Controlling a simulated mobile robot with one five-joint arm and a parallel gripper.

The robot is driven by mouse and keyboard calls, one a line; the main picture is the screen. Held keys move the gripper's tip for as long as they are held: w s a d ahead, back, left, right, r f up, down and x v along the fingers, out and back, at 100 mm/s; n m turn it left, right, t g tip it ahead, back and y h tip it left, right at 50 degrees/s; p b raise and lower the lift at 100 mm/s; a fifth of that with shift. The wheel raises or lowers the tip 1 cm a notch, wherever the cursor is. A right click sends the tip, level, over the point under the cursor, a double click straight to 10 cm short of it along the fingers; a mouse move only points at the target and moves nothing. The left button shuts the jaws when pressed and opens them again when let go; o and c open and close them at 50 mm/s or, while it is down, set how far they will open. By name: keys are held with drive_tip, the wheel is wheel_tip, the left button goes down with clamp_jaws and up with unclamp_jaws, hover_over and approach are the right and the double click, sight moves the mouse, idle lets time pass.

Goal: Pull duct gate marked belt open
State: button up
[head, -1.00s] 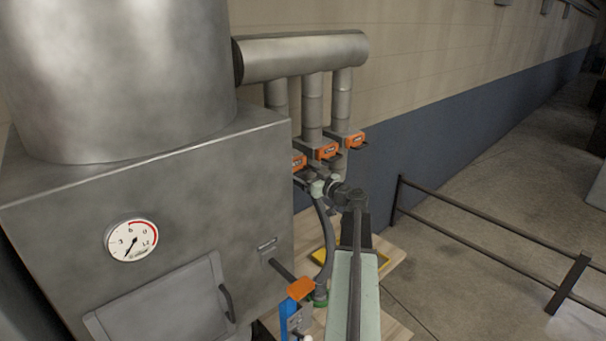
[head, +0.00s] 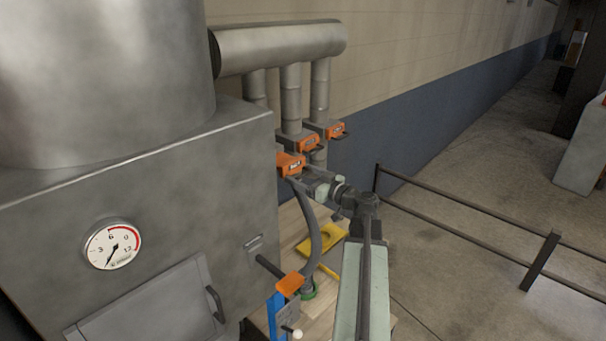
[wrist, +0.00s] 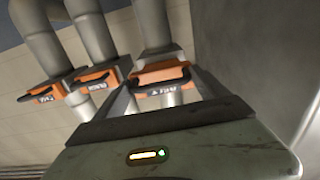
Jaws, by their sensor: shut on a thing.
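Three duct gates with orange fronts sit on the metal pipes. In the head view, the nearest gate (head: 291,164) stands farther out than the middle gate (head: 308,144) and the far gate (head: 336,131). My gripper (head: 303,179) is at the nearest gate. In the wrist view, my gripper (wrist: 160,84) has its fingers on either side of the right-hand gate (wrist: 160,74) and is shut on it. That gate's label is tilted and too small to read surely. The other two gates, middle (wrist: 97,78) and left (wrist: 45,92), are clear of the fingers.
A large metal cabinet (head: 170,190) with a dial gauge (head: 113,245) stands at left. A dark railing (head: 455,218) runs at right, with open floor beyond.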

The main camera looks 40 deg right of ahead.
drive_tip(key=o, duration=2)
drive_tip(key=shift+s+d+f, duration=0.1)
drive_tip(key=shift+s+d, duration=0.05)
drive_tip(key=shift+c, duration=0.2)
drive_tip(key=s, duration=0.8)
drive_tip(key=shift+d, duration=0.25)
